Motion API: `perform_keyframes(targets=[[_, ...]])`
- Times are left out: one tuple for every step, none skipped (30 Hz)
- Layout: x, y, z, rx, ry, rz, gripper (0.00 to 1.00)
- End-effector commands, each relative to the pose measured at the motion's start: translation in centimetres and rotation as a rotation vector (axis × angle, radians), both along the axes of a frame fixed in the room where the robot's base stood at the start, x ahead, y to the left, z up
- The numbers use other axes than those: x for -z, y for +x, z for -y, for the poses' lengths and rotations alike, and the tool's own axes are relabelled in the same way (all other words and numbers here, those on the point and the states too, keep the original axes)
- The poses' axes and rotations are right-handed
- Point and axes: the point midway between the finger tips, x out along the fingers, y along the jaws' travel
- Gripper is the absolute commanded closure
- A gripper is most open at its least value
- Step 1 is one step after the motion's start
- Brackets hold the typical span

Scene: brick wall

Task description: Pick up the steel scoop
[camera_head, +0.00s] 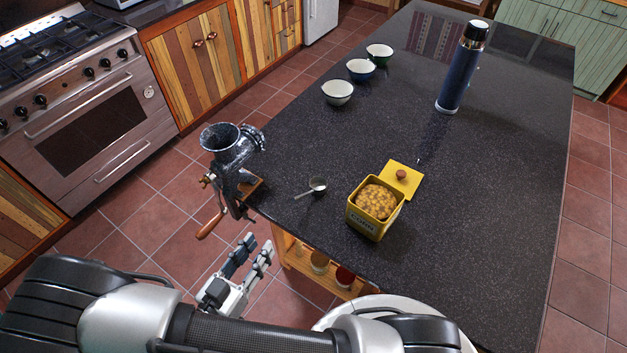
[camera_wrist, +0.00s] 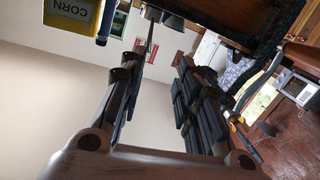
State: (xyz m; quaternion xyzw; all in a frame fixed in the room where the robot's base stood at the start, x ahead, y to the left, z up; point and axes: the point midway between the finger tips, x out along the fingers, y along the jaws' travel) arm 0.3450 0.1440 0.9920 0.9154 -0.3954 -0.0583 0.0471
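The steel scoop (camera_head: 318,184) lies on the dark speckled countertop (camera_head: 460,200) near its front left edge, bowl to the right and handle pointing left. In the wrist view a dark scoop-like shape with a thin handle (camera_wrist: 151,34) shows at the top, partly cut off. My gripper (camera_head: 259,246) is open and empty, with its two fingers apart. It is off the counter's left edge, in front of the scoop and not touching it. Both fingers also show in the wrist view (camera_wrist: 158,75).
A hand-crank grinder (camera_head: 232,150) is clamped at the counter's edge, left of the scoop. A yellow corn tin (camera_head: 363,218) with its lid (camera_head: 402,180) stands to the right. Several bowls and a blue flask (camera_head: 459,75) are farther back. Jars sit on a shelf (camera_head: 325,275) below.

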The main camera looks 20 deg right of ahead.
Motion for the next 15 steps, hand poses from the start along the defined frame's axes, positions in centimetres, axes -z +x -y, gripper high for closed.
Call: perform_keyframes(targets=[[-0.1, -0.7, 0.2, 0.006, -0.038, 0.013, 0.70], [-0.2, -0.9, 0.4, 0.012, -0.053, 0.018, 0.70], [-0.3, -1.1, 0.6, 0.016, -0.067, 0.024, 0.70], [-0.3, -1.0, 0.8, 0.019, -0.073, 0.026, 0.70], [-0.4, -0.9, 1.1, 0.021, -0.076, 0.028, 0.70], [-0.4, -0.5, 1.5, 0.022, -0.077, 0.029, 0.70], [-0.4, -0.2, 1.9, 0.023, -0.076, 0.028, 0.70], [-0.4, 0.2, 2.4, 0.025, -0.077, 0.027, 0.70], [-0.3, 0.8, 3.0, 0.025, -0.076, 0.026, 0.70], [-0.3, 1.2, 3.5, 0.025, -0.075, 0.027, 0.70], [-0.3, 1.7, 4.1, 0.026, -0.075, 0.027, 0.70], [-0.3, 2.3, 4.7, 0.026, -0.075, 0.026, 0.70], [-0.3, 2.7, 5.2, 0.025, -0.074, 0.027, 0.70], [-0.3, 3.2, 5.7, 0.027, -0.074, 0.027, 0.70], [-0.3, 3.7, 6.4, 0.027, -0.073, 0.026, 0.70]])
